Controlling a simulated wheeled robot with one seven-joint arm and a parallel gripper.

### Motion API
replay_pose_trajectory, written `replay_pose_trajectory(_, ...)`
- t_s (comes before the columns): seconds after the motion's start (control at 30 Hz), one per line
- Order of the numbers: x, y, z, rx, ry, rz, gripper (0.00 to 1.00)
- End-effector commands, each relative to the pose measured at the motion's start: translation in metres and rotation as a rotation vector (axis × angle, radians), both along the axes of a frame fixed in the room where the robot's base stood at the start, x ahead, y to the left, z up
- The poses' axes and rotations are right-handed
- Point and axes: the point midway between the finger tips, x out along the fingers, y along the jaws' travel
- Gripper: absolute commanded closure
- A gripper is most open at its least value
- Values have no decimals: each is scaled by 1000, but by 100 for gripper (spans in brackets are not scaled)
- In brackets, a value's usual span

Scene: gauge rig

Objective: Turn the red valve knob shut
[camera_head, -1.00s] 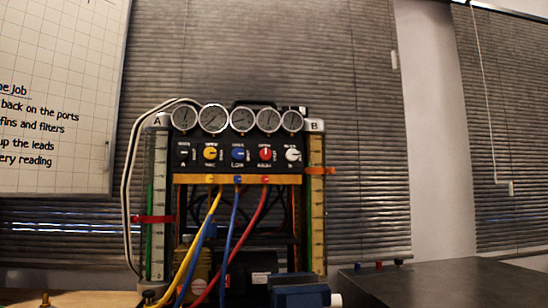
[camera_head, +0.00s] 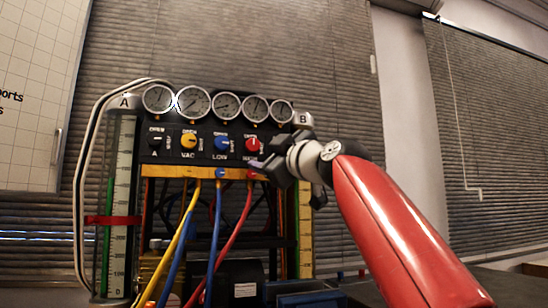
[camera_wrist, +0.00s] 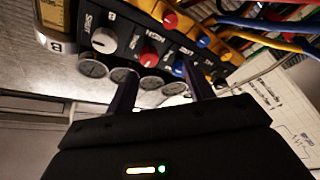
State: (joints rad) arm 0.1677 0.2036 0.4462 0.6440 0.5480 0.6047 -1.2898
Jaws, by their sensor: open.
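The red knob (camera_head: 253,144) is on the black panel, right of the blue knob, its pale pointer mark roughly upright in the head view. The lettering under it is partly covered by my gripper (camera_head: 259,168), which is in front of the panel's lower right. The wrist view shows the red knob (camera_wrist: 150,58) ahead, between the lines of my two spread, empty fingers (camera_wrist: 160,76). I see no contact with the knob. The white knob (camera_wrist: 103,40) is beside it in the wrist view and hidden in the head view.
The yellow knob (camera_head: 188,141) and blue knob (camera_head: 221,143) are to the left. Round gauges (camera_head: 226,105) line the top. Yellow, blue and red hoses (camera_head: 240,225) hang from the orange strip (camera_head: 165,171) below. A dark surface (camera_head: 500,285) is at lower right.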

Motion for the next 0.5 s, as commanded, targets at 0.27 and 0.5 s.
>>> replay_pose_trajectory(0.27,13,1,21,8,-53,4,48)
replay_pose_trajectory(0.5,44,21,33,7,-51,2,48)
